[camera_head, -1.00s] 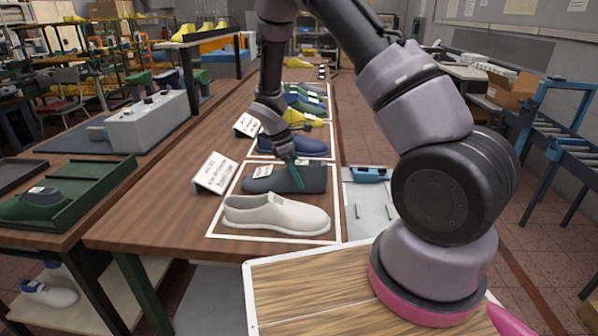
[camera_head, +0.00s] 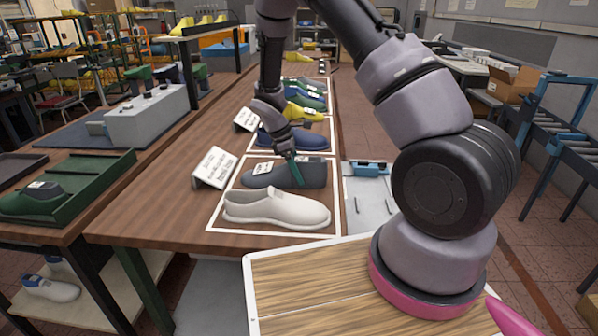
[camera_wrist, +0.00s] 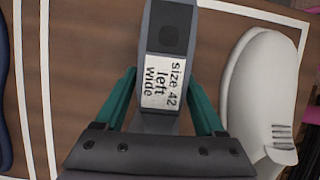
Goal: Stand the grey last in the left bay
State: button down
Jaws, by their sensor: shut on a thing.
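The grey last (camera_head: 302,175) lies in the near white-outlined area on the long table, just behind a white slip-on shoe (camera_head: 275,211). My gripper (camera_head: 292,170) reaches down over it from behind and is shut on it. In the wrist view the grey last (camera_wrist: 171,62) stands between my gripper's teal fingers (camera_wrist: 160,100), with a label reading "Size 42 left wide". The white shoe (camera_wrist: 258,85) is apart on the right there. I cannot tell whether the grey last touches the table. No bay marked as left can be made out.
A blue last (camera_head: 310,140) and several yellow, green and blue ones stand further back along the table. Sign cards (camera_head: 215,167) stand left of the outlined areas. A green tray (camera_head: 100,185) with a green last is on the left bench. A wooden-topped board (camera_head: 310,290) is nearest me.

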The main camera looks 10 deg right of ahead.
grip_release()
jog(key=v, duration=1)
jog(key=shift+a+r, duration=0.15)
jog(key=shift+r, duration=0.2)
